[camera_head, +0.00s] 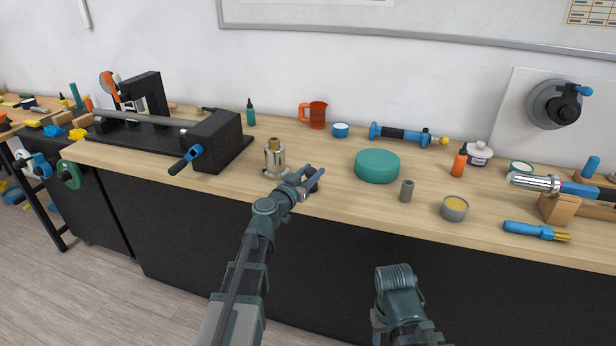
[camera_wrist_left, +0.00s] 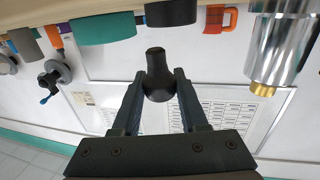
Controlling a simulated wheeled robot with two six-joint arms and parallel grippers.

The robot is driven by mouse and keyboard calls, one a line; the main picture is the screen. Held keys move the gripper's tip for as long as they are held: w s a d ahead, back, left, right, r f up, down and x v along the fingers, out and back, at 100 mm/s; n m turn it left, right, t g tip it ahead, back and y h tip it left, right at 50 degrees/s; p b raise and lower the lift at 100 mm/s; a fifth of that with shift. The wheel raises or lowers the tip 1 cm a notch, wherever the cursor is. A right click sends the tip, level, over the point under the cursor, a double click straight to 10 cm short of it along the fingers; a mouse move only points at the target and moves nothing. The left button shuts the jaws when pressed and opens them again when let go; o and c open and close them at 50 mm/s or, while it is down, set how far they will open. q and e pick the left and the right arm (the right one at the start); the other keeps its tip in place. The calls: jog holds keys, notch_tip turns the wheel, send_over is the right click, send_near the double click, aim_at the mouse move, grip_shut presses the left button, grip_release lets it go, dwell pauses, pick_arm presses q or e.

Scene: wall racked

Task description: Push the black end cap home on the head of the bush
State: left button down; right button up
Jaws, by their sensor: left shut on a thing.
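The bush (camera_head: 275,160) is a silver cylinder with a brass head, upright on the bench left of my left gripper (camera_head: 311,184). In the left wrist view the bush (camera_wrist_left: 283,45) appears upside down at the right, its brass head (camera_wrist_left: 263,88) bare. My left gripper (camera_wrist_left: 158,92) is shut on the black end cap (camera_wrist_left: 158,74), a dark rounded piece with a narrower neck. The cap is apart from the bush, to its side. In the head view the fingers partly hide the cap. Of my right arm only links show at the bottom; its gripper is out of sight.
A teal round block (camera_head: 377,166) lies right of the left gripper. A black fixture with a blue handle (camera_head: 187,159) is left of the bush. A red mug (camera_head: 316,114) and blue tin (camera_head: 341,130) stand behind.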

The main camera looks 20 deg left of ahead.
aim_at(310, 176)
pick_arm(q)
jog(key=shift+w+a+f, duration=0.1)
jog(key=shift+w+a, duration=0.15)
jog(key=shift+w, duration=0.5)
jog(key=shift+w+a, duration=0.25)
jog(key=shift+w, duration=0.45)
notch_tip(310, 176, down, 3)
jog(key=b, duration=0.3)
jog(key=shift+s, duration=0.1)
jog(key=shift+f, duration=0.15)
jog(key=shift+f+b, duration=0.15)
jog(key=shift+b, duration=0.25)
jog(key=shift+c, duration=2.2)
grip_release()
jog(key=shift+s, duration=0.1)
jog(key=v, duration=1.3)
jog(key=shift+s+r, duration=0.2)
jog(key=shift+s, duration=0.2)
jog(key=shift+d, duration=0.1)
